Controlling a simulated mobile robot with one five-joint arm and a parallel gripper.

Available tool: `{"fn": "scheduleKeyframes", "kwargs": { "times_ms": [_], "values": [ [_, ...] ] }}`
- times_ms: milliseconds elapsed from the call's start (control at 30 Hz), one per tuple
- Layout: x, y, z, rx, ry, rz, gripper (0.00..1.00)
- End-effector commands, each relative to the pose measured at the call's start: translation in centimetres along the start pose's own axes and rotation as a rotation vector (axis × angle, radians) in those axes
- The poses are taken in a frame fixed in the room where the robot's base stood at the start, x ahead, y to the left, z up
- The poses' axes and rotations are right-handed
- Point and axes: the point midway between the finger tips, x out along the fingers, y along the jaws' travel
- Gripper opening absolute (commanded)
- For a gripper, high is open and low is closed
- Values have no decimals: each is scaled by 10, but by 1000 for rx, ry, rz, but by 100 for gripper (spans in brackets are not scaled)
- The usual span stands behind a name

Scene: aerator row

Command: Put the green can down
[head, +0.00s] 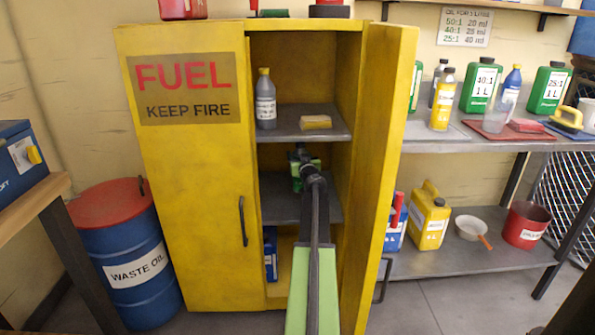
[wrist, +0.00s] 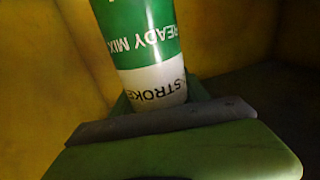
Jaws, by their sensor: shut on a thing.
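The green can (wrist: 140,40) has a green and white label reading "READY MIX" and "STROKE", upside down in the wrist view. My gripper (wrist: 165,115) is shut on it; one grey-edged green jaw crosses the front of the can. In the head view the can (head: 297,181) shows only as a small green patch behind my gripper (head: 307,172), inside the open right side of the yellow fuel cabinet (head: 190,200). It is over the middle shelf (head: 282,207). I cannot tell whether its base touches the shelf.
The upper shelf (head: 300,137) above holds a grey bottle (head: 265,98) and a yellow sponge-like block (head: 315,122). A blue container (head: 270,253) stands low in the cabinet. The open door (head: 385,170) stands close on the right. The visible middle shelf is otherwise clear.

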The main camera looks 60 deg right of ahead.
Motion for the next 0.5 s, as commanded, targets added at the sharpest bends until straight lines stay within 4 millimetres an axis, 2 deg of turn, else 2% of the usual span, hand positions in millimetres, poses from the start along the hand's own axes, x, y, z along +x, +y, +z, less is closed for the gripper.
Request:
{"fn": "scheduleKeyframes", "kwargs": {
  "times_ms": [33, 267, 500],
  "values": [
    [0, 0, 10, 0, 0, 0, 0],
    [0, -1, 13, 0, 0, -1, 0],
    [2, -1, 51, 0, 0, -1, 0]
  ]
}}
